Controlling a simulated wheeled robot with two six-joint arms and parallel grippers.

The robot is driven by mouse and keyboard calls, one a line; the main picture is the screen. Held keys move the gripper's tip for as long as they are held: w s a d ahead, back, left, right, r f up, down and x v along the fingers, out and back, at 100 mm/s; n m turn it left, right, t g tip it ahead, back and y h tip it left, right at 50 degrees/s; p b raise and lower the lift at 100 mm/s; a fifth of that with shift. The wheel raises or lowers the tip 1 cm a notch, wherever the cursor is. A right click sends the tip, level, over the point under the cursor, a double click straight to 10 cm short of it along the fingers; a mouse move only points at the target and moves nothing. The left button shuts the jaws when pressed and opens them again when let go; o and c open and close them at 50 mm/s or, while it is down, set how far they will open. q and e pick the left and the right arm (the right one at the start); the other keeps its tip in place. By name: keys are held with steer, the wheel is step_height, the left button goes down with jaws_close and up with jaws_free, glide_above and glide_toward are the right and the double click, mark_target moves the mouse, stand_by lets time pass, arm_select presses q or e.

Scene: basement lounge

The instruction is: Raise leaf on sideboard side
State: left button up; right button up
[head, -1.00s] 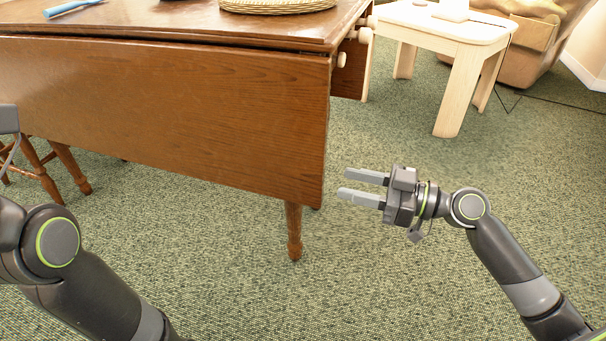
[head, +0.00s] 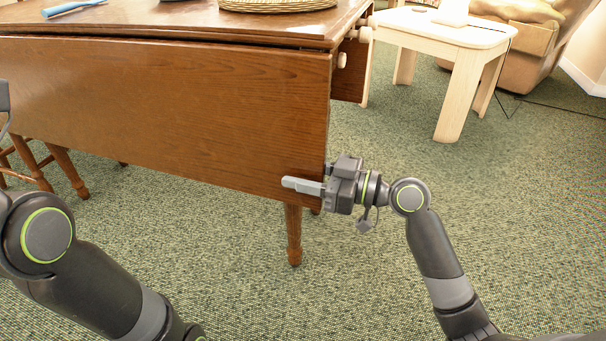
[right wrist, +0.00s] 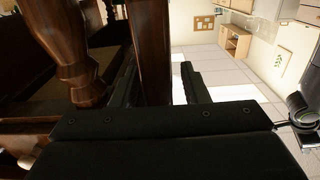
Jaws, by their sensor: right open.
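The wooden table (head: 180,18) has a brown drop leaf (head: 170,110) hanging down on the side facing me. My right gripper (head: 303,186) is open at the leaf's lower right corner. One finger shows in front of the leaf's face; the other is hidden behind the leaf. In the right wrist view, the leaf's edge (right wrist: 152,45) stands between the two spread fingers (right wrist: 158,85). I cannot tell whether either finger touches it. My left arm comes in at the left, but its gripper's fingers are outside the head view.
A table leg (head: 293,235) stands just below the gripper. White knobs (head: 342,60) stick out at the table's end. A woven mat (head: 275,4) and a blue-handled item (head: 75,7) lie on top. A pale side table (head: 455,38) stands at the right. The carpet in front is clear.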

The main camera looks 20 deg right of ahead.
jaws_close()
steer(key=shift+s+a, duration=0.1)
stand_by(0.4)
